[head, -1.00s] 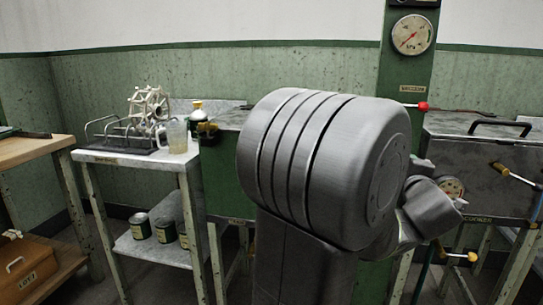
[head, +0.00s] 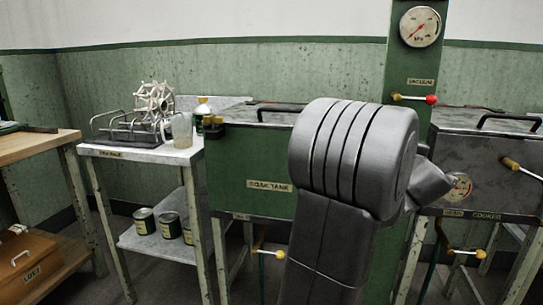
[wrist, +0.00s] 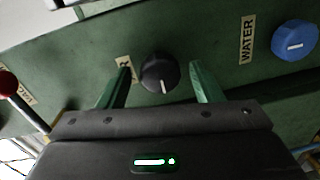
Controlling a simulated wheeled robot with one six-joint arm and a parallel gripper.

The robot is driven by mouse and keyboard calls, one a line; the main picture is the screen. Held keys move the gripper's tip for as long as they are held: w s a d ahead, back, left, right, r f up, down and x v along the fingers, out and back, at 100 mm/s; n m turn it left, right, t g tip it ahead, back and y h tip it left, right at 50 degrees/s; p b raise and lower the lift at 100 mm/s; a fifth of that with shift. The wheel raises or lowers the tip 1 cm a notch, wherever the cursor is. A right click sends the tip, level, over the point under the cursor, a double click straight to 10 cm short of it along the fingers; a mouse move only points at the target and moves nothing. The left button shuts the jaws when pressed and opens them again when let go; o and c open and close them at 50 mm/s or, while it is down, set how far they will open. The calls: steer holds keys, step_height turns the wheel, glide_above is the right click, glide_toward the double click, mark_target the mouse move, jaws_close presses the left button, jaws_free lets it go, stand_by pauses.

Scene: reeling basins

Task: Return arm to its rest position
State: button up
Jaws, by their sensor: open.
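My gripper (wrist: 160,90) shows in the wrist view, with its two green fingers apart and nothing between them. Beyond the fingers is a green panel with a black knob (wrist: 160,73), which appears in the gap between them. Whether the fingers touch the panel cannot be told. A blue knob (wrist: 295,40) beside a WATER label is at the upper right, and a red-tipped lever (wrist: 14,90) is at the left edge. In the head view my own grey arm stands in the middle right and hides the gripper.
A green soak tank (head: 250,170) stands left of my arm, and a grey cooker (head: 478,170) stands to its right. A vacuum column with a gauge (head: 420,27) and red-tipped lever (head: 431,99) rises behind. A small table (head: 150,153) holds a reel, rack and jug.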

steer(key=shift+s, duration=0.15)
steer(key=p+v, duration=0.4)
steer(key=v, duration=0.9)
steer(key=w+d+f+m+t+p, duration=0.1)
steer(key=w+d+m+p, duration=0.2)
steer(key=w+m+p, duration=0.4)
steer(key=w+m, duration=0.6)
steer(key=m, duration=0.4)
steer(key=shift+y+p, duration=0.3)
steer(key=shift+p, duration=0.05)
